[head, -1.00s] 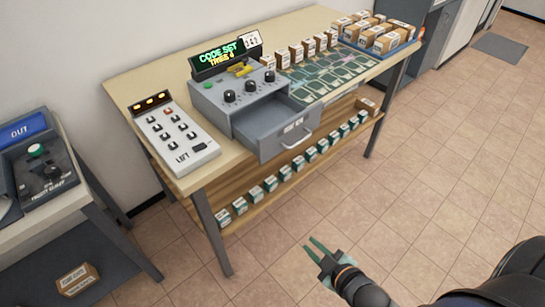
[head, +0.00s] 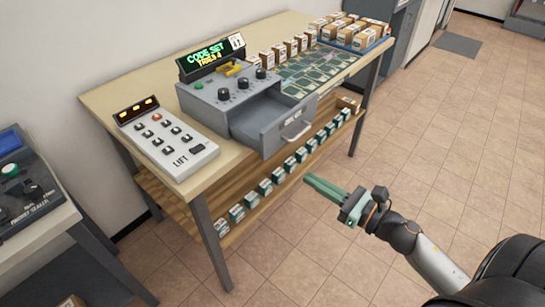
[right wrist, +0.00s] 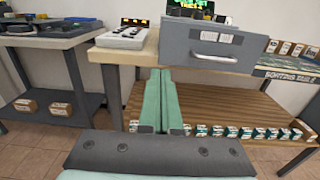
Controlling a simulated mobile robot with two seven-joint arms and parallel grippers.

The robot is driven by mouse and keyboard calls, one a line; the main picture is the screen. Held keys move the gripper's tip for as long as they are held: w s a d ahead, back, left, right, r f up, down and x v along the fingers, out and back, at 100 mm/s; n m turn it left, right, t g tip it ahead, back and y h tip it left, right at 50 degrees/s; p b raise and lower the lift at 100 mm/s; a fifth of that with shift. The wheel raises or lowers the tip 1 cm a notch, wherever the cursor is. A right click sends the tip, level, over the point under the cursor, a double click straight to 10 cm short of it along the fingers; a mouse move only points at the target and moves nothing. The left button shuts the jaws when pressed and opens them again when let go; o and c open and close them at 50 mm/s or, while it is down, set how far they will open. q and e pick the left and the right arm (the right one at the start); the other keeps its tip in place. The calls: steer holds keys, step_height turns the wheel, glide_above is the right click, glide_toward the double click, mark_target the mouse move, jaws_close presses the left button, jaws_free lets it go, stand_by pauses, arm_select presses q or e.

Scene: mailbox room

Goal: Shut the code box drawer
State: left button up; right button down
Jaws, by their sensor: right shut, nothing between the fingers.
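The grey code box (head: 225,100) stands on the wooden table, with a lit display reading "CODE SET" on top. Its drawer (head: 284,132) is pulled out toward me, past the table's front edge, and its inside shows. The drawer front with its metal handle also shows at the top of the right wrist view (right wrist: 205,50). My right gripper (head: 308,182) has its green fingers together, empty, in front of the table and below the drawer. Its fingers (right wrist: 162,75) point toward the table just under the drawer front, apart from it. My left gripper is not in view.
A LIFT button panel (head: 168,140) sits left of the code box. Small boxes and a blue tray of parcels (head: 350,35) are at the table's right. A lower shelf (head: 180,207) holds a row of small boxes. The floor in front is clear.

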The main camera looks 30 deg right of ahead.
mark_target(264, 151)
steer(key=p+x, duration=0.2)
steer(key=x, duration=0.9)
steer(key=shift+w+r, duration=0.1)
steer(key=shift+w, duration=0.15)
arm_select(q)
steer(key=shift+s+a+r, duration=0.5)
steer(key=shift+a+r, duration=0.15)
arm_select(e)
steer(key=shift+w+a, duration=0.2)
steer(key=shift+w, duration=0.2)
